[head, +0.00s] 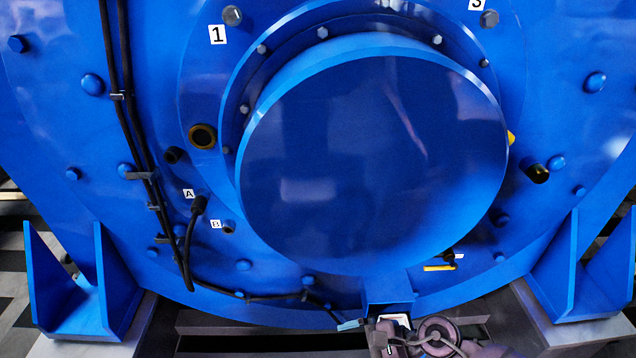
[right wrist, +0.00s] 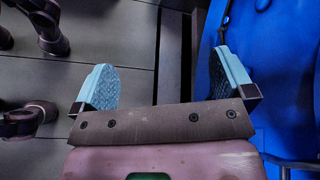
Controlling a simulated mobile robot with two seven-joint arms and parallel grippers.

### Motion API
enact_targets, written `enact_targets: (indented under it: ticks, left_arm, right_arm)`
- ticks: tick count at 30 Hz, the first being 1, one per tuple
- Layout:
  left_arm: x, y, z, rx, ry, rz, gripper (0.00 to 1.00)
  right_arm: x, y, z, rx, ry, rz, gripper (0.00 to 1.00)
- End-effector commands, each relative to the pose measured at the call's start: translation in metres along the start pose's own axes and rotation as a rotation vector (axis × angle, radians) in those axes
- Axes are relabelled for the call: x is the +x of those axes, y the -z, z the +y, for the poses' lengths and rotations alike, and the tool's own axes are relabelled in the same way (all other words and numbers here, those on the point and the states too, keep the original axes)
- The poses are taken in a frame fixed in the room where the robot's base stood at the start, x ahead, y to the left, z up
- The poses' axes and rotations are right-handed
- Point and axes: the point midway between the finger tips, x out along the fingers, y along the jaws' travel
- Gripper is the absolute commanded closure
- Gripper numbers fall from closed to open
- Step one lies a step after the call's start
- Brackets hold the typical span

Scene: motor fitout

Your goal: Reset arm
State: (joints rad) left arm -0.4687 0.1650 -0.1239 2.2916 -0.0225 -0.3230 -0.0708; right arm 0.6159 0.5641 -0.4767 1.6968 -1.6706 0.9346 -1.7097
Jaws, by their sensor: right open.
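My right gripper (right wrist: 166,82) is open in the right wrist view, with its two light-blue pads wide apart and nothing between them. Dark floor plates show behind the gap. In the head view, part of my right arm and gripper (head: 372,323) shows at the bottom edge, below the big blue motor (head: 370,170). I cannot tell whether it touches the motor. The motor's blue side also shows close to the right finger in the right wrist view (right wrist: 285,75). My left gripper is not in view.
Black cables (head: 135,130) run down the motor's left side. A plug sits at label A (head: 188,193); the port by label B (head: 215,224) looks empty. Blue brackets (head: 70,290) stand at both lower sides.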

Motion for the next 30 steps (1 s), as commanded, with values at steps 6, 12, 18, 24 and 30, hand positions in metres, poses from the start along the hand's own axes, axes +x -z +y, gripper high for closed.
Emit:
enact_targets:
  ticks: [6,12,18,24,30]
  left_arm:
    - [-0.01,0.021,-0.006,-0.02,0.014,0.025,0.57]
    - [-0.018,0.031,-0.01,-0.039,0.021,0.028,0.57]
    - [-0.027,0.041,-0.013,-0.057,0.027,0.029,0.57]
    - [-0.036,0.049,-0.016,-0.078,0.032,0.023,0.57]
    - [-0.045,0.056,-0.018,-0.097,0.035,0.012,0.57]
  right_arm:
    - [-0.035,-0.068,-0.01,0.579,0.309,-0.283,0.0]
    - [-0.082,-0.095,-0.01,1.144,0.535,-0.581,0.0]
    - [-0.136,-0.098,0.006,1.71,0.718,-0.932,0.0]
    - [-0.185,-0.088,0.05,2.249,0.859,-1.352,0.0]
    - [-0.22,-0.081,0.117,-2.257,-0.786,1.55,0.0]
